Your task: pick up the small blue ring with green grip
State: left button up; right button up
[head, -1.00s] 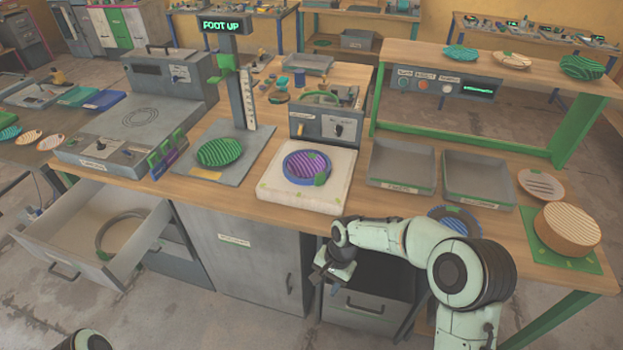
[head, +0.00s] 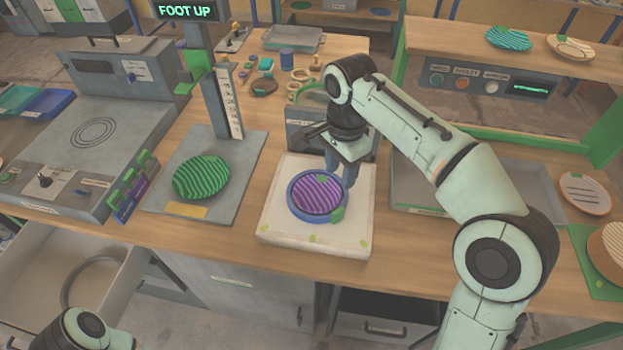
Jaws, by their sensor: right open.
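A blue ring (head: 292,208) with a green grip (head: 338,215) lies on the white slab (head: 275,237), around a purple striped disc (head: 315,196) that has a small green mark. My right gripper (head: 343,176) points down just above the back right edge of this ring. Its jaws are open, with nothing seen between them; the fingertips partly overlap the ring's far side, and I cannot tell whether they touch it. Only a rounded part of my left arm shows at the bottom left; its gripper is not in view.
A grey press post (head: 216,100) with a green striped disc (head: 201,177) on its base stands left of the slab. A grey tray (head: 413,198) lies to the right, partly behind my right arm. An open drawer (head: 62,262) juts out at lower left.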

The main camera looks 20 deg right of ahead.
jog(key=b, duration=0.2)
send_over(338, 211)
notch_tip(338, 211, down, 8)
jog(key=shift+s+r, duration=0.1)
jog(key=shift+r, duration=0.05)
jog(key=shift+f+b, duration=0.3)
jog(key=shift+f, duration=2.45)
pick_arm(q)
jog(key=s+f, duration=0.1)
jog(key=f, duration=0.2)
jog(key=shift+s, duration=0.4)
pick_arm(e)
grip_shut()
